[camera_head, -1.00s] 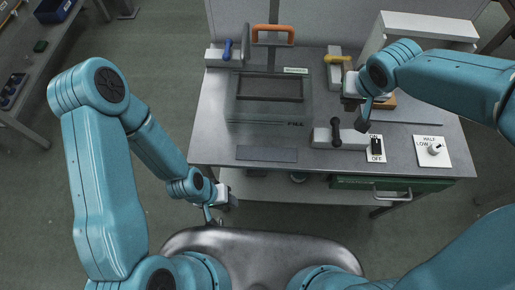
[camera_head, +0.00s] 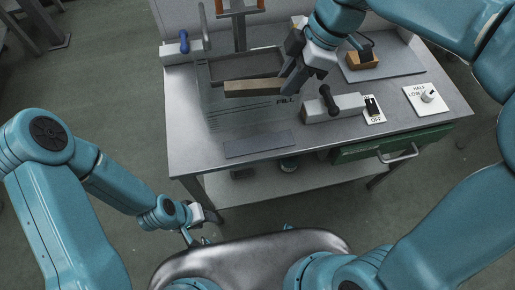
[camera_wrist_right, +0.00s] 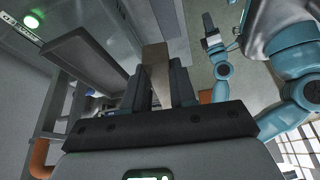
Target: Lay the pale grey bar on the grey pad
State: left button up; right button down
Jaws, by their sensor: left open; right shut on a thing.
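The pale grey bar (camera_head: 251,88), brownish in this light, is held level above the clear-walled fixture at the back left of the bench. My right gripper (camera_head: 289,82) is shut on its right end. In the right wrist view the bar (camera_wrist_right: 156,68) sticks out from between the fingers. The flat grey pad (camera_head: 260,144) lies bare on the bench near its front left edge, in front of the fixture and apart from the bar. My left gripper (camera_head: 191,236) is open and empty, low in front of the bench; its fingers are small in view.
A toggle clamp with a black knob (camera_head: 335,107), an ON/OFF switch (camera_head: 373,109) and a dial plate (camera_head: 427,98) stand to the right. A wooden block (camera_head: 362,61) sits on a grey mat (camera_head: 403,62).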

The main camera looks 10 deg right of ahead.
aim_at(274, 140)
jog(key=shift+s+a+n, duration=0.3)
jog(key=shift+a+n, duration=0.05)
jog(key=shift+n, duration=0.25)
jog(key=shift+s+f+g, duration=0.15)
jog(key=shift+f+g, duration=0.15)
jog(key=shift+f, duration=0.05)
notch_tip(274, 140, down, 19)
jog(key=shift+r+b, duration=0.1)
jog(key=shift+b, duration=0.8)
jog(key=c, duration=0.9)
grip_release()
